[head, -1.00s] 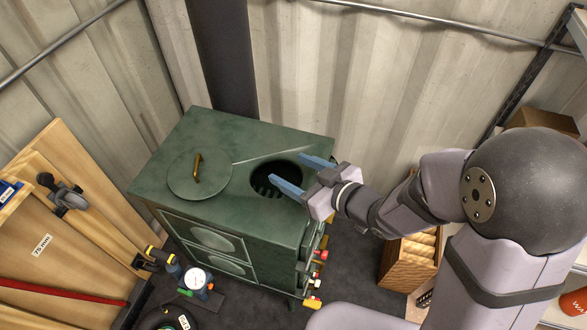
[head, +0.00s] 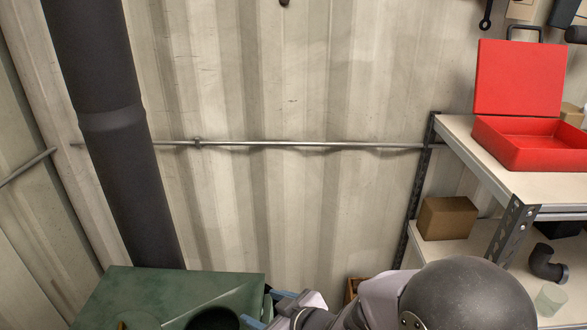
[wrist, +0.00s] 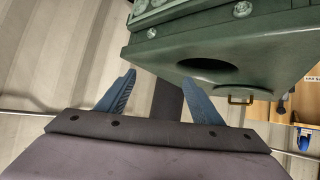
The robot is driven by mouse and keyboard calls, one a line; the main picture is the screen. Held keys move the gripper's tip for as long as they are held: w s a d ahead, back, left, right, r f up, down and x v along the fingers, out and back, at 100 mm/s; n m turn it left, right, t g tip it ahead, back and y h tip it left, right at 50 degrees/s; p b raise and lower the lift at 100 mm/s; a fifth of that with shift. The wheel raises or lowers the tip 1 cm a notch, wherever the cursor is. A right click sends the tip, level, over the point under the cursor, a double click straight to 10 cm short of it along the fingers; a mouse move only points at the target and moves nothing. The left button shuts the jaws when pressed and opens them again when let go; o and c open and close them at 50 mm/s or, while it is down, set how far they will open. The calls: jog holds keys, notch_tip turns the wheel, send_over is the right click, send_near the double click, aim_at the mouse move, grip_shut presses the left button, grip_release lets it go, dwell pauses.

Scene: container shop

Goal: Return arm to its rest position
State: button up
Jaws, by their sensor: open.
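My gripper (head: 267,308) is low in the head view, at the right side of the green stove (head: 150,288). Its two blue fingers stand apart near the stove's round top opening (head: 212,319), which the bottom edge cuts off. In the wrist view my gripper (wrist: 158,76) is open, with nothing held between its fingers. There the picture is upside down, and the stove (wrist: 285,65) with its dark round opening (wrist: 207,70) lies beyond the fingers. A brass handle (wrist: 240,100) shows near the opening.
A black flue pipe (head: 110,120) rises behind the stove. At right, a shelf unit (head: 460,140) carries an open red toolbox (head: 520,150), with a cardboard box (head: 446,218) lower down. A metal rail (head: 300,145) crosses the corrugated wall. The space above my arm is clear.

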jog(key=s+d+m+g+h+p, duration=0.25)
jog(key=d+m+h, duration=0.4)
jog(key=d, duration=1.05)
jog(key=s+d+r+m+g+p, duration=0.1)
jog(key=s+d+g, duration=0.1)
jog(key=s, duration=0.4)
jog(key=s+d+r+m+g+h+p, duration=0.1)
jog(key=s+d+r+m+g+p, duration=0.1)
jog(key=s, duration=0.4)
jog(key=shift+s+d+r+g, duration=0.25)
jog(key=shift+s+d+g, duration=0.15)
jog(key=shift+d+g, duration=0.35)
